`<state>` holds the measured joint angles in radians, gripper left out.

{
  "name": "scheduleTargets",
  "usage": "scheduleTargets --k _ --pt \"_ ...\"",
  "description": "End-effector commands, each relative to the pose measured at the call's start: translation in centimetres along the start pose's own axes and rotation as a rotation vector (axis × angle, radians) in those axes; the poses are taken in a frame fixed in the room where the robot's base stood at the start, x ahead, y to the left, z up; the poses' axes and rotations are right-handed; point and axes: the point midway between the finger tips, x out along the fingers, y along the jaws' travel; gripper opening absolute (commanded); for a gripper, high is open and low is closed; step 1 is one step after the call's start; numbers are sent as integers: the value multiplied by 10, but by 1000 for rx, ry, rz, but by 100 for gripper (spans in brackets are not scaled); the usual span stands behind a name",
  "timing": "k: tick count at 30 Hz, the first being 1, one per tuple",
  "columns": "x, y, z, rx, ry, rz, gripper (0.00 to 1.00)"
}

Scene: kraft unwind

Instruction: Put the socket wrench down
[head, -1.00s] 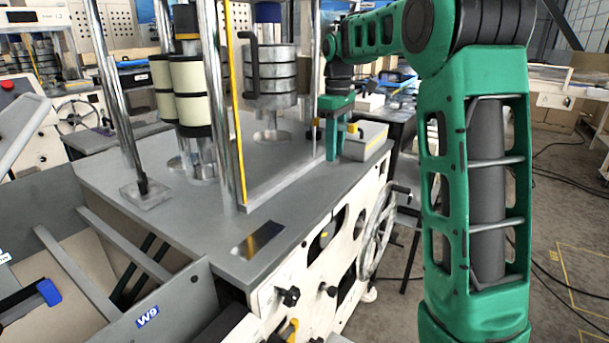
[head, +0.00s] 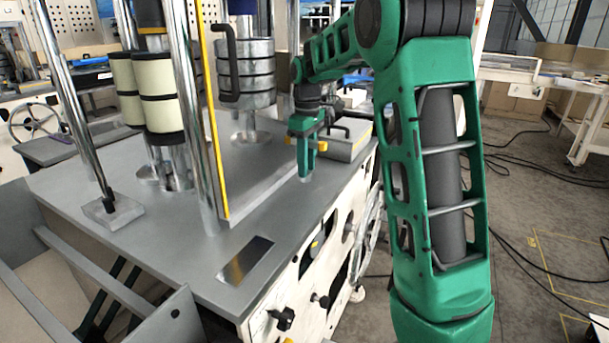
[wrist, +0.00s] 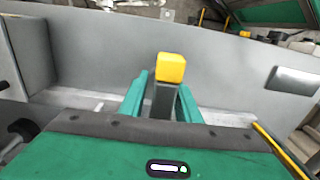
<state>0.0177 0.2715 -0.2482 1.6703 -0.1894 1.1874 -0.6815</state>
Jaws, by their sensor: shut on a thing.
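My gripper (head: 305,174) points down just above the grey machine top, in front of a low box. In the wrist view its two green fingers are shut on the socket wrench (wrist: 171,70), seen as a dark bar with a yellow end. Yellow parts also show on both sides of the fingers in the head view. The rest of the wrench is hidden behind the gripper body. I cannot tell whether the wrench touches the surface.
The grey machine top (head: 180,235) is bare around the gripper. The low grey box (head: 348,146) with a dark handle stands close behind. Upright posts, a yellow-edged panel (head: 212,130) and a stack of dark-banded weights (head: 247,75) stand left. A dark plate (head: 246,260) lies near the front edge.

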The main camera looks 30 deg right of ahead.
Motion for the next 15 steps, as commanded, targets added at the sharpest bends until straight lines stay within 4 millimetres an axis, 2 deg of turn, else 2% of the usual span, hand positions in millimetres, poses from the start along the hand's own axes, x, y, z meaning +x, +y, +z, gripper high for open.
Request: scheduleTargets --k 6,15 --pt "28 0 1 0 -2 -2 8" --pt "31 0 0 0 -1 0 8"
